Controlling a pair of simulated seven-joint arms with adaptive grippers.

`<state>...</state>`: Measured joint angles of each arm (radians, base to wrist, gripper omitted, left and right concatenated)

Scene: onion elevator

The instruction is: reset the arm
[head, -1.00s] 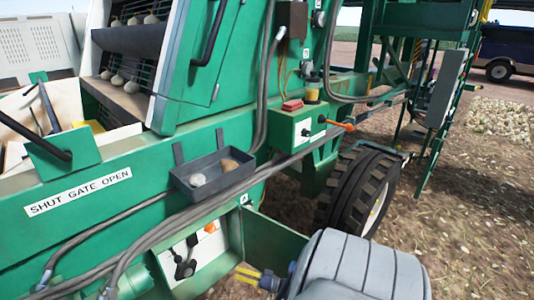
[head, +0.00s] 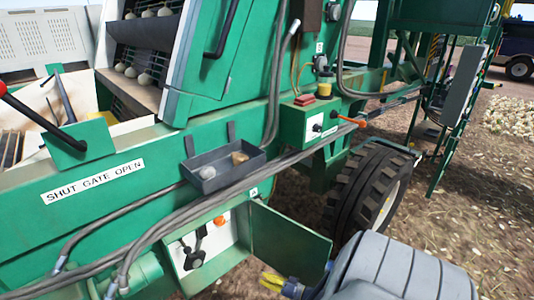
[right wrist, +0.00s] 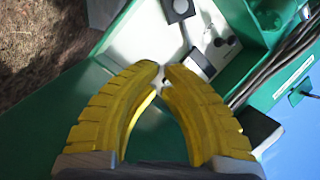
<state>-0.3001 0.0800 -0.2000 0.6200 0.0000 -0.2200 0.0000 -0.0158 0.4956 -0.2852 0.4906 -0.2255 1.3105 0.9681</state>
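My right gripper (head: 272,281), with yellow fingers, is at the bottom of the head view, right of and below an open green control box. The box's white panel (head: 208,243) carries black controls (head: 193,257) and an orange button (head: 220,220); its green door (head: 288,245) stands open to the right. In the right wrist view the ribbed yellow fingers (right wrist: 162,70) bow together, their tips almost meeting, with nothing seen held. The panel (right wrist: 203,30) lies beyond the tips there, apparently apart from them. My left gripper is not in view.
A grey tray (head: 222,168) with two round things hangs above the box. Hoses (head: 150,238) run across the green machine. A black lever with a red tip (head: 3,89) is at left, a lever with an orange handle (head: 350,121) at right. A large tyre (head: 365,195) stands behind my right arm.

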